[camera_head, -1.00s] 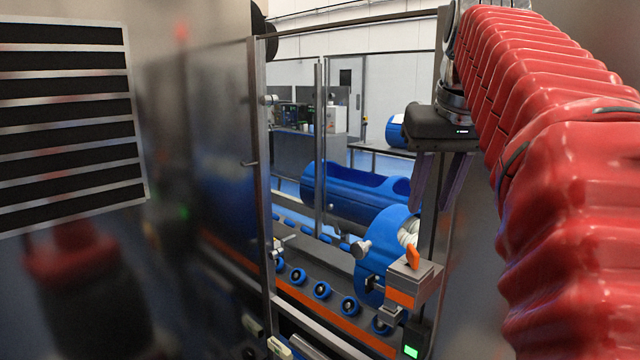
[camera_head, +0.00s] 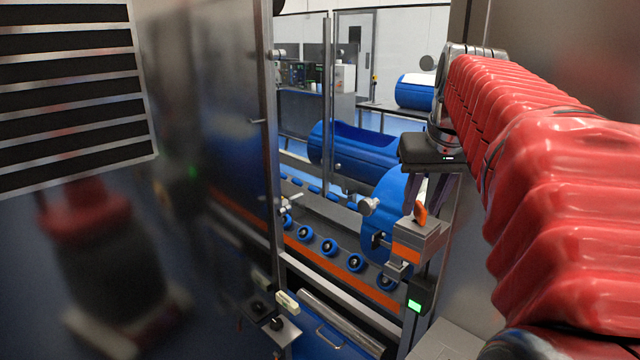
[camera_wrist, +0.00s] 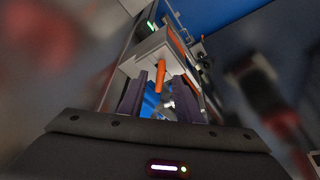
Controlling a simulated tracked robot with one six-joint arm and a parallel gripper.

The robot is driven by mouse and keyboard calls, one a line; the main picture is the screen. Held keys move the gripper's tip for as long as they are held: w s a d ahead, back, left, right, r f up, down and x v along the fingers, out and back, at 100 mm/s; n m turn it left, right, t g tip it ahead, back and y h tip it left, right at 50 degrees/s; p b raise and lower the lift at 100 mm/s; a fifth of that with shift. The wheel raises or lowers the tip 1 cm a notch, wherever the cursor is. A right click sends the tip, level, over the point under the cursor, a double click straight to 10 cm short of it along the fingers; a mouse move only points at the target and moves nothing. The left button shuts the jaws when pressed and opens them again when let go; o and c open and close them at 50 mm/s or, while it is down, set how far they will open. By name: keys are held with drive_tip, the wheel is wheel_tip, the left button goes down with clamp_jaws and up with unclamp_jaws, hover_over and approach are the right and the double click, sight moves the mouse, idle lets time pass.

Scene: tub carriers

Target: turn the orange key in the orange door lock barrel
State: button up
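The orange key (camera_head: 420,213) stands up from the top of a grey lock box (camera_head: 430,236) with an orange band (camera_head: 406,253), beside the door opening. In the wrist view the orange key (camera_wrist: 161,76) shows against the pale box (camera_wrist: 146,52). My gripper (camera_head: 423,208) is over the box, its dark fingers pointing down around the key's level. In the wrist view my gripper (camera_wrist: 160,92) is open, with the key showing in the gap between the fingertips. No finger clearly touches it. The lock barrel under the key is not clearly visible.
A metal door post (camera_head: 268,130) stands left of the opening. Behind it are a blue tub (camera_head: 350,150) and a row of blue rollers (camera_head: 328,246). A post with a green-lit panel (camera_head: 414,305) stands below the box. A slatted panel (camera_head: 65,85) is at left.

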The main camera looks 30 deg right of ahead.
drive_tip(key=shift+f, duration=0.1)
drive_tip(key=shift+c, duration=0.3)
clamp_jaws()
idle(0.4)
drive_tip(key=shift+w+a+m+g+h, duration=0.1)
drive_tip(key=shift+m+g+h, duration=0.2)
drive_tip(key=shift+m, duration=0.8)
drive_tip(key=shift+m+g+h, duration=0.2)
drive_tip(key=shift+m+h, duration=0.2)
drive_tip(key=shift+m, duration=1)
drive_tip(key=shift+w+m+g, duration=0.1)
drive_tip(key=shift+m+g, duration=0.2)
drive_tip(key=shift+m, duration=0.5)
drive_tip(key=shift+m+g+h, duration=0.4)
drive_tip(key=shift+m, duration=0.7)
